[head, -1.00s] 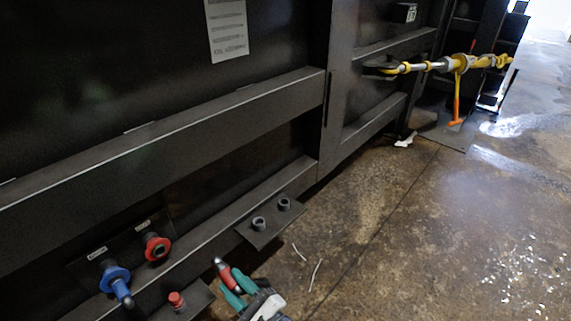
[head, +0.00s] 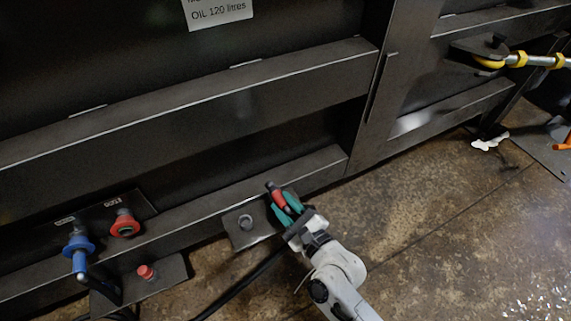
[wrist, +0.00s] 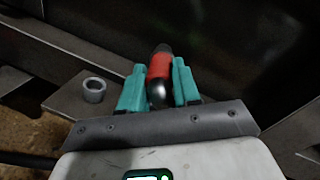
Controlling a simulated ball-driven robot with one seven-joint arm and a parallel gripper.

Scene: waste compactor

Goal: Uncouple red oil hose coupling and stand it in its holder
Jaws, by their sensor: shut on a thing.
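The red hose coupling (head: 276,196) is between the teal fingers of my gripper (head: 284,204), which is shut on it. In the wrist view the coupling (wrist: 160,68) shows a red sleeve, a dark far end and a rounded metal near end. The holder is a dark plate (head: 240,238) on the lower beam. One ring-shaped socket (head: 245,221) is open and empty; it also shows left of the fingers in the wrist view (wrist: 94,90). My gripper covers the plate's right part and its other socket. I cannot tell whether the coupling touches the holder. The red port (head: 125,224) has no hose on it.
A blue coupling (head: 78,252) sits on the port left of the red one. A red cap (head: 146,272) stands on a lower plate. A black hose (head: 240,287) runs along the floor towards my gripper. A yellow-ended bar (head: 520,60) is at the upper right. Open floor lies right.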

